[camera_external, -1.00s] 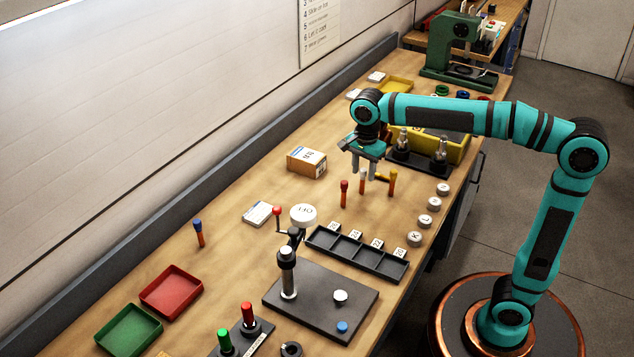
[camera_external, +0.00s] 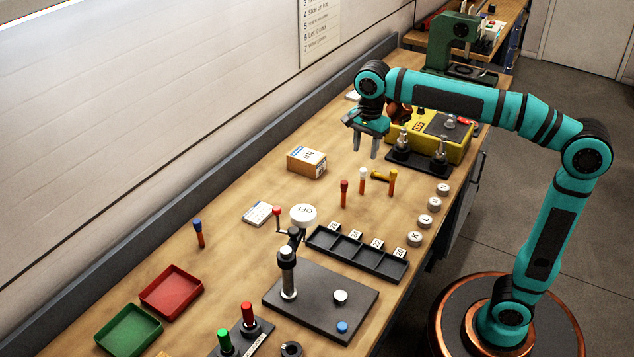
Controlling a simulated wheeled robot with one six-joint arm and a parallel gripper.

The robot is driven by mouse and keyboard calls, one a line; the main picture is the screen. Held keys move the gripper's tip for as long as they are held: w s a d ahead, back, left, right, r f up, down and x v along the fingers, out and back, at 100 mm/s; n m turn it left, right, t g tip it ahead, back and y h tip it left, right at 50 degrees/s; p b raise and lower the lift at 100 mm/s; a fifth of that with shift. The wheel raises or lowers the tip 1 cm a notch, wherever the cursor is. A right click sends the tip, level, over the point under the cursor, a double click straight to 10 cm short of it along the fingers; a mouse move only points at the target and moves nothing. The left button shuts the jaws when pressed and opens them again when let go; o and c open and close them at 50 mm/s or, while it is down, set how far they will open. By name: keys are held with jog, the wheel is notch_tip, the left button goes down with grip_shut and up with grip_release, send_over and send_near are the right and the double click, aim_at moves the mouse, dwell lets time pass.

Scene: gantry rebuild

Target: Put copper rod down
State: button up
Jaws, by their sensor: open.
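Several slim copper-coloured rods with coloured caps stand upright on the wooden bench. They are a white-capped rod (camera_external: 363,182), a red-capped rod (camera_external: 344,195), an orange one (camera_external: 392,184) and a blue-capped rod (camera_external: 199,236) far to the left. Which one the task means, I cannot tell. A short yellow-ended piece (camera_external: 381,176) shows between the white-capped and orange rods; its pose is unclear. My gripper (camera_external: 367,152) is open and empty, fingers down, above and a little behind the white-capped rod, apart from it.
An orange-and-white box (camera_external: 306,162) stands left of my gripper. A black holder (camera_external: 418,161) and yellow case (camera_external: 456,147) stand at right. A black compartment tray (camera_external: 357,254) and crank fixture (camera_external: 320,300) are in front. Red (camera_external: 171,291) and green (camera_external: 129,331) trays lie left.

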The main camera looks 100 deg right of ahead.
jog(key=s+a+r+n+t+h, duration=0.1)
jog(key=a+r+n+t+h, duration=0.15)
jog(key=a+n+t, duration=1.05)
jog(key=s+a+n+t+y, duration=0.1)
jog(key=s+a+n, duration=0.2)
jog(key=a+n, duration=0.2)
jog(key=s+a+n+t, duration=0.1)
jog(key=s+a+n, duration=0.3)
jog(key=a, duration=0.4)
jog(key=s+a+r+n+t+y, duration=0.1)
jog(key=s+a+n+t, duration=0.1)
jog(key=a+n, duration=0.4)
jog(key=shift+s+a+y, duration=0.35)
jog(key=shift+s+a, duration=0.35)
jog(key=shift+s, duration=0.15)
